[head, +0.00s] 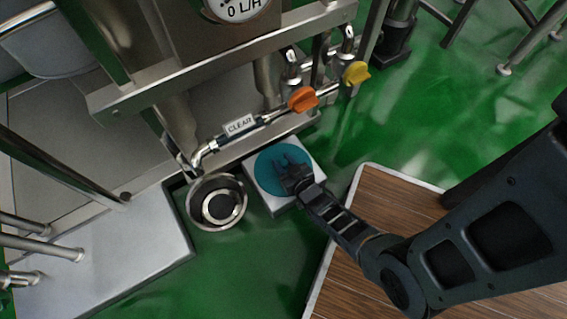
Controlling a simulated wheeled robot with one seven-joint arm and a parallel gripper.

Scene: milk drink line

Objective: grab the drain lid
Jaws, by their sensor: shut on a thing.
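The drain lid, a flat teal disc (267,170), is over the top of a small white block (260,199) on the floor. My gripper (286,174) reaches in from the right and is shut on the lid near its middle. The black fingers hide part of the lid and whatever they grip on it. I cannot tell whether the lid rests on the block or is slightly raised. Left of the block is a round steel drain (237,186) with a dark centre, uncovered.
A pipe labelled CLEAR (240,127), with an orange valve handle (303,99) and a yellow one (356,73), runs close above the block. A wooden-topped platform (385,205) lies to the right. A grey step (120,250) is at left. Open green floor shows at upper right.

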